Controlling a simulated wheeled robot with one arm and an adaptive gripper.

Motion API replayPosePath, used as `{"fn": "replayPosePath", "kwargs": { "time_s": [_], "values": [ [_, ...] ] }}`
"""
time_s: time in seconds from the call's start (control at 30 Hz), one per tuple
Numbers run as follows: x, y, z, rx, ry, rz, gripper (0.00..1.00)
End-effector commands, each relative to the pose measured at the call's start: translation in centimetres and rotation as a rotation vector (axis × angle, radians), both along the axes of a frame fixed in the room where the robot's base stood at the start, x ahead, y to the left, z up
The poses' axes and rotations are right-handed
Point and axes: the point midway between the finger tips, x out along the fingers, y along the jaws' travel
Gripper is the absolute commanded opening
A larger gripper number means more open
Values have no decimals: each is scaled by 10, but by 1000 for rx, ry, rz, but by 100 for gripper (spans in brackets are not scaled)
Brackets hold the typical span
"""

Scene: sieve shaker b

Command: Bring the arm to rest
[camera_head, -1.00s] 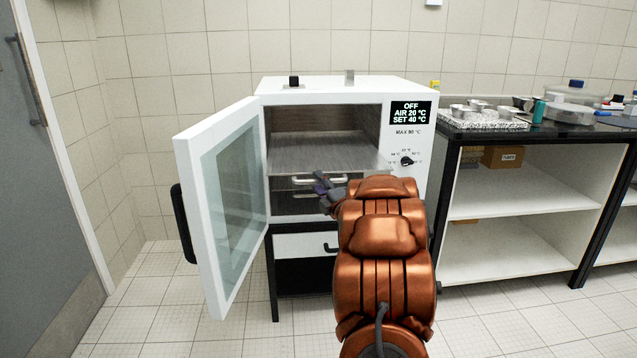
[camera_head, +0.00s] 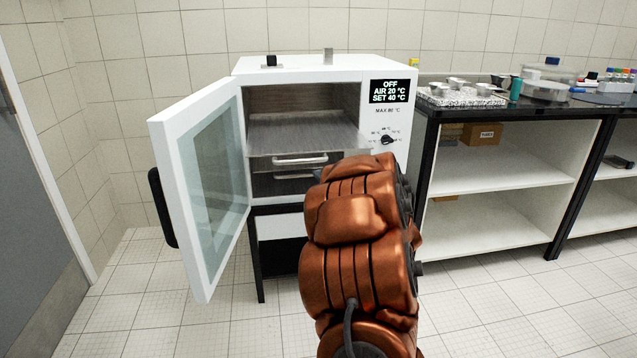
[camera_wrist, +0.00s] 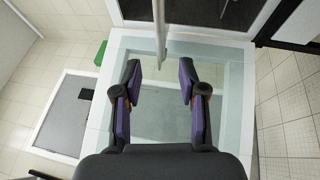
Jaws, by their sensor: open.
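My gripper (camera_wrist: 160,85) shows in the wrist view with its two purple-padded fingers spread apart and nothing between them. The glass pane of the oven door (camera_wrist: 160,120) lies beyond the fingers in that view. In the head view my copper-coloured arm stands in front of the oven and hides the gripper. The white drying oven (camera_head: 310,68) has its door (camera_head: 205,190) swung wide open to the left. Its chamber holds shelves (camera_head: 300,133), and a bar handle (camera_head: 300,160) shows below the upper one. The display (camera_head: 389,91) reads OFF, AIR 20 °C, SET 40 °C.
To the right stands a black-topped bench (camera_head: 430,104) with a tray of metal pieces (camera_head: 462,96) and other labware. A cardboard box (camera_head: 482,134) sits on its shelf. The open door with its black handle (camera_head: 163,208) juts out on the left. The tiled floor (camera_head: 100,320) is clear there.

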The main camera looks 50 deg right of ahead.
Motion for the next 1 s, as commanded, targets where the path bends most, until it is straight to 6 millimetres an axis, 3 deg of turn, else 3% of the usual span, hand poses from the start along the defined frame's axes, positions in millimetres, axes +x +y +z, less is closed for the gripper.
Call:
{"fn": "replayPosePath", "kwargs": {
  "time_s": [0.53, 0.77, 1.0],
  "values": [
    [3, 1, 3, 9, 8, -2, 41],
    [25, 12, 30, 128, 101, -57, 41],
    [40, 36, 59, 339, 216, -171, 41]
  ]
}}
